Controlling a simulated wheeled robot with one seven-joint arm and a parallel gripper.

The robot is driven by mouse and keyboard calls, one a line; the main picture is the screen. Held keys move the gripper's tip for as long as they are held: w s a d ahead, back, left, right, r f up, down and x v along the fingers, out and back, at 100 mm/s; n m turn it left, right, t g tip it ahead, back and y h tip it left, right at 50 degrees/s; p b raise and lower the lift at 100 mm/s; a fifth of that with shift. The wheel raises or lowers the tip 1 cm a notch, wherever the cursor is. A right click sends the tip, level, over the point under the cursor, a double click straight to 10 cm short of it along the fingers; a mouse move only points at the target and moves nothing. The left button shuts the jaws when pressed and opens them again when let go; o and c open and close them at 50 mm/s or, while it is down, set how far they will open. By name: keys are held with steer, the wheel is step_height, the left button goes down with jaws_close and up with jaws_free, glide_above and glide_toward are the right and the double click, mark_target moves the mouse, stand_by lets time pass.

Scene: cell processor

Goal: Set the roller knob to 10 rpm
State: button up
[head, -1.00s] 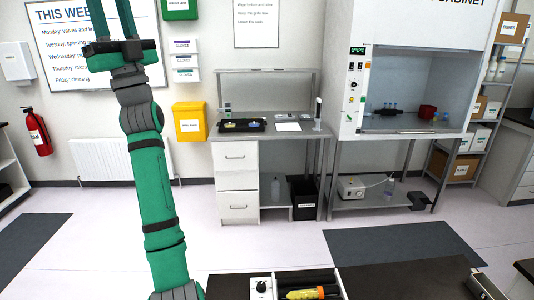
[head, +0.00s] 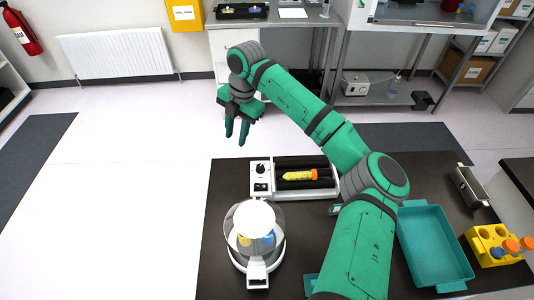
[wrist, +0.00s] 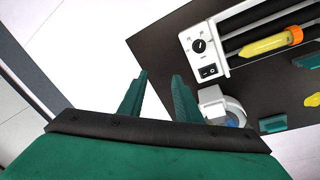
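The roller knob (head: 261,169) is a small black dial on the white control panel at the left end of the roller unit (head: 318,167). In the wrist view the knob (wrist: 199,46) shows with tick marks around it, above a black rocker switch (wrist: 209,71). I cannot read its setting. A yellow tube with an orange cap (head: 300,175) lies on the black rollers. My gripper (head: 236,142) is open and empty, fingers pointing down, to the left of the knob and above it, apart from it. Its fingers (wrist: 158,90) also show in the wrist view.
A clear domed device (head: 254,235) stands in front of the roller unit. A teal tray (head: 433,244), a yellow rack (head: 495,243) and a metal box (head: 470,186) are on the right of the dark bench (head: 225,190). Open floor lies left of the bench.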

steer(key=m+h, duration=0.1)
steer(key=h, duration=0.1)
glide_toward(261, 166)
step_height(261, 166, down, 8)
steer(key=shift+w+a+f, duration=0.15)
steer(key=c, duration=0.8)
